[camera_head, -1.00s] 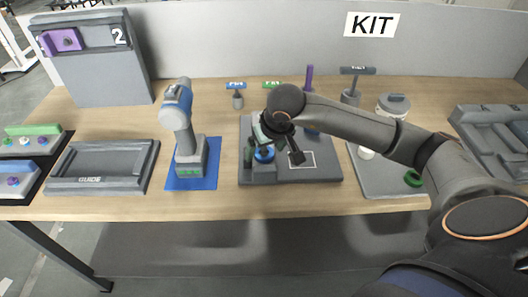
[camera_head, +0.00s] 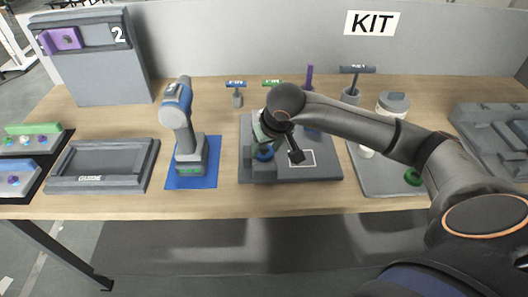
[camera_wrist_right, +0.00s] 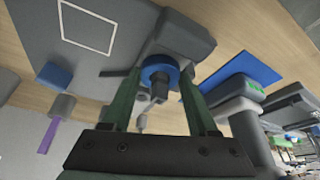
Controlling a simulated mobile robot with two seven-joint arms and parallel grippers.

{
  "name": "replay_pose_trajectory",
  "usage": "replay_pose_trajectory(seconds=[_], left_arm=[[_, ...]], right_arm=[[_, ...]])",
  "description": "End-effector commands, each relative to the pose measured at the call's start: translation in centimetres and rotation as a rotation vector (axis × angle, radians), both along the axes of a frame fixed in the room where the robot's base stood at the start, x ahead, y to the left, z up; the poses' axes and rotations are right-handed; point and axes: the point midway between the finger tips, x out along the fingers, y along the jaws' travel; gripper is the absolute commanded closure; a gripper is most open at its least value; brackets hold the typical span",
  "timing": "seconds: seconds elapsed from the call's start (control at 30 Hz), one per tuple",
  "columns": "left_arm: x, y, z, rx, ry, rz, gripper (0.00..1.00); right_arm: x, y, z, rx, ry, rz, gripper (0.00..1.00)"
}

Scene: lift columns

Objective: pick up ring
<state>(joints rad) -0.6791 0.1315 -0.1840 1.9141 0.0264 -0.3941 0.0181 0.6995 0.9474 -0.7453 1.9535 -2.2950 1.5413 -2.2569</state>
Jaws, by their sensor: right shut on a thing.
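A blue ring (camera_head: 264,153) is at the left part of the grey board (camera_head: 325,172) on the table. In the right wrist view the blue ring (camera_wrist_right: 160,68) sits around a grey peg, between the green fingers. My right gripper (camera_wrist_right: 160,84) is shut on the blue ring. In the head view my right gripper (camera_head: 268,140) reaches down over the ring, and its wrist hides part of the board. My left gripper is not in view.
A cordless drill (camera_head: 183,125) stands on a blue mat (camera_head: 206,183) left of the board. A GUIDE tray (camera_head: 100,165) lies further left. A green ring (camera_head: 412,176) and a lidded jar (camera_head: 392,106) are on the right. Small T-handled tools stand behind.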

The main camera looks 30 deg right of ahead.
Motion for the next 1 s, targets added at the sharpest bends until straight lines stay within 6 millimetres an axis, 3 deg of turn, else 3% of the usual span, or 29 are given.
replay_pose_trajectory(seconds=[0.1, 0.47, 0.8, 1.0], left_arm=[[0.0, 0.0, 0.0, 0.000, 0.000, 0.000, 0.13], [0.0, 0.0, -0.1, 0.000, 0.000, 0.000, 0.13], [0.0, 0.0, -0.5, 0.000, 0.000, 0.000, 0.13], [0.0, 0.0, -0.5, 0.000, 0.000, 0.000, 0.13]], right_arm=[[0.0, 0.0, 0.0, 0.000, -0.001, 0.000, 1.00], [0.1, 0.0, 0.8, 0.000, -0.003, 0.000, 1.00], [0.1, 0.0, 7.1, 0.000, -0.007, 0.000, 1.00], [0.1, 0.0, 9.6, 0.001, -0.003, -0.001, 1.00]])
